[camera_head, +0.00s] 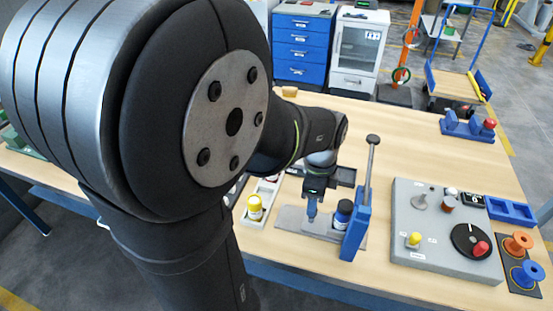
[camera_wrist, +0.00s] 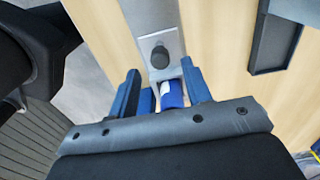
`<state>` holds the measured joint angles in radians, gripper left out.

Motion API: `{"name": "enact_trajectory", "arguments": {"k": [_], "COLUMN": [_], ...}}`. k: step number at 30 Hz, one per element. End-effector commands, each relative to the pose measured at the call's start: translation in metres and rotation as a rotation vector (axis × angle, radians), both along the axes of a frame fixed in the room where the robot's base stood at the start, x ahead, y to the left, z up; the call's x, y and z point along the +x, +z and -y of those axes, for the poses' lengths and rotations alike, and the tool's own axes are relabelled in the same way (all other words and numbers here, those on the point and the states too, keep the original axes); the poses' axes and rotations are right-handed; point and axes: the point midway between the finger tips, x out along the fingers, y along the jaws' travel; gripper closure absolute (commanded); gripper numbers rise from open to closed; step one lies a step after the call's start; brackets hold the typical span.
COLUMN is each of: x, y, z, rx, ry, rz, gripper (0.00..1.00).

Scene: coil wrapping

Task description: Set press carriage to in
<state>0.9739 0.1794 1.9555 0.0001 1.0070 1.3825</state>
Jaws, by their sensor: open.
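The press has a grey flat base (camera_head: 290,218), a blue upright (camera_head: 355,232) and a lever with a dark knob (camera_head: 372,140). My gripper (camera_head: 312,214) points down over the press, left of the can. In the wrist view my open gripper (camera_wrist: 160,68) has its blue fingers either side of a dark round knob (camera_wrist: 160,54) on a grey plate. I cannot tell whether the knob lies between the fingertips or below them. The carriage's edges are unclear.
A yellow-capped container (camera_head: 255,208) stands in a pale tray at left. A black tray (camera_wrist: 275,42) lies behind the press. A grey control panel (camera_head: 445,230) and blue bin (camera_head: 510,210) are at right. The table behind the panel is mostly clear.

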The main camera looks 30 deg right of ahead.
Motion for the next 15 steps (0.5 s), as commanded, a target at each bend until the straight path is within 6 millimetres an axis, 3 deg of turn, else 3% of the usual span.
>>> {"name": "enact_trajectory", "arguments": {"k": [6, 15], "x": [0.0, 0.0], "y": [-0.033, -0.044], "z": [0.0, 0.0], "rx": [0.003, -0.001], "ry": [0.0, 0.0], "rz": [-0.001, 0.001], "gripper": [0.55, 0.55]}}
